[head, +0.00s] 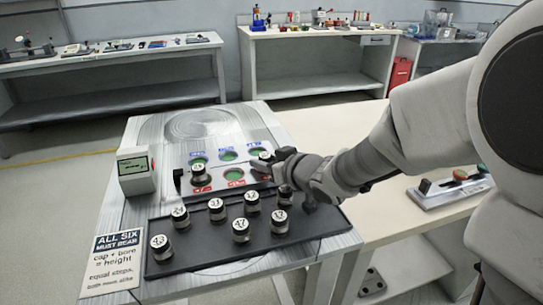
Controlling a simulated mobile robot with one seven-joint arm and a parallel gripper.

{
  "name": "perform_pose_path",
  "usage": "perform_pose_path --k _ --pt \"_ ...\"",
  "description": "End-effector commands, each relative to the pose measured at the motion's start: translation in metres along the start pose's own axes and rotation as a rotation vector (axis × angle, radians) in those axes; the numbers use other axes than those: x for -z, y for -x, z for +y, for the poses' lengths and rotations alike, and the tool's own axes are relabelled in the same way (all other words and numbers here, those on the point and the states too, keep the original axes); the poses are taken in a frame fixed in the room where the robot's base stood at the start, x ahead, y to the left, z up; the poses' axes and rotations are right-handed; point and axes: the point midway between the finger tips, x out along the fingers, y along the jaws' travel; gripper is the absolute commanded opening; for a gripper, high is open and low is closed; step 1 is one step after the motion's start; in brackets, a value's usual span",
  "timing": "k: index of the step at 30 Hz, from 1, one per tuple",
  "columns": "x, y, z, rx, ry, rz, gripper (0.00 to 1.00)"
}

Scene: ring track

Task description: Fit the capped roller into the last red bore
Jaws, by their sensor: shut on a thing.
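My gripper (284,157) reaches in from the right over the right side of the bore plate and is shut on a roller with a pale cap (265,156). The fingers hide much of it, and I cannot tell whether it is above a bore or partly in one. The middle red bore (234,174) shows an open green inside. A dark capped roller (198,174) stands upright at the left red bore. The right red bore is mostly hidden by my gripper. The blue-marked bores (228,155) lie in the row behind.
A black tray (190,257) in front holds several numbered capped rollers (240,230); one (285,194) stands close under my wrist. A small display box (136,171) stands left of the plate. A printed sign (114,262) lies at the front left.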

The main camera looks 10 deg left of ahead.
Motion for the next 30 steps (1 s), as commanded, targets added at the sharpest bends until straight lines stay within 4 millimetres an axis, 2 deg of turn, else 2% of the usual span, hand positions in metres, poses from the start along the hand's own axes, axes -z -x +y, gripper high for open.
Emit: perform_pose_path --k 7,8,12,13,24,26,30 --pt "-0.003 -0.001 0.000 0.000 0.000 0.001 0.00" --pt "-0.003 -0.001 0.000 0.000 0.000 0.000 0.44" --pt "-0.002 -0.001 0.000 0.001 0.000 0.000 0.69" --pt "-0.002 -0.001 0.000 0.001 0.000 0.000 0.72" --pt "0.003 0.002 0.000 0.000 0.000 0.001 0.72" --pt "0.004 0.009 0.001 -0.001 0.000 0.000 0.72" --pt "0.005 0.037 0.001 -0.003 -0.001 0.001 0.72"
